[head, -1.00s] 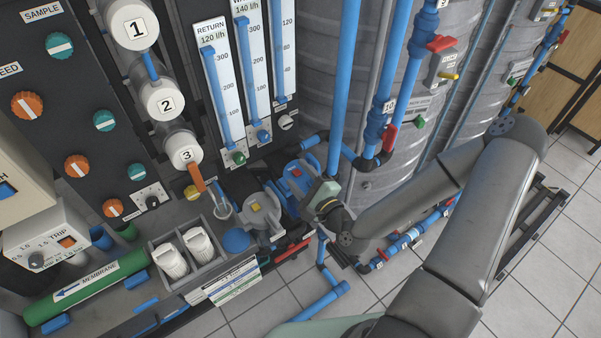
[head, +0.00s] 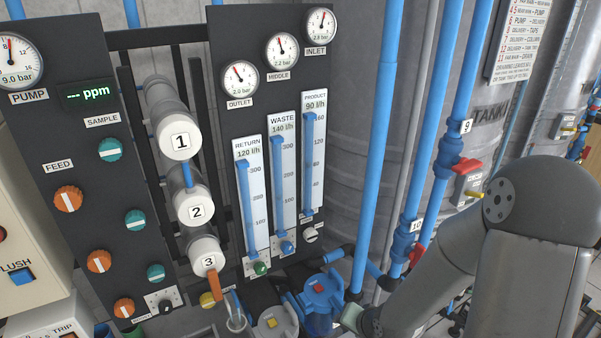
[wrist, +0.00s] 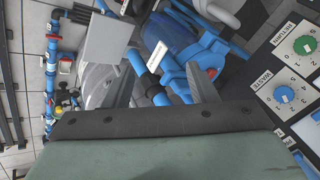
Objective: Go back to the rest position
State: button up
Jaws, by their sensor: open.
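My gripper (wrist: 122,84) shows in the wrist view with its two grey fingers apart and nothing between them. Beyond the fingers are blue pipe fittings (wrist: 165,85) of the rack. In the head view my arm comes in from the right, bends at a large grey joint and runs down to the left. Only a pale green part of the wrist end shows at the bottom edge, beside the blue pump housing (head: 322,300). The fingertips are out of the head view.
The black panel carries gauges (head: 281,50), flow meters (head: 283,180) and orange and teal knobs (head: 109,150). Numbered white cylinders (head: 195,208) stand out from it. Blue vertical pipes (head: 387,120), a red-handled valve (head: 465,167) and grey tanks stand close to my arm.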

jog(key=s+d+r+n+g+h, duration=0.1)
jog(key=s+r+n+g, duration=0.1)
jog(key=s+r, duration=0.6)
jog(key=s+d+r+n+g+h+b, duration=0.1)
jog(key=s+r+n+g+h, duration=0.1)
jog(key=s+r, duration=0.7)
jog(key=shift+d+r+n+g, duration=0.3)
jog(key=shift+d+n+g, duration=0.1)
jog(key=shift+n, duration=0.3)
jog(key=shift+w, duration=0.1)
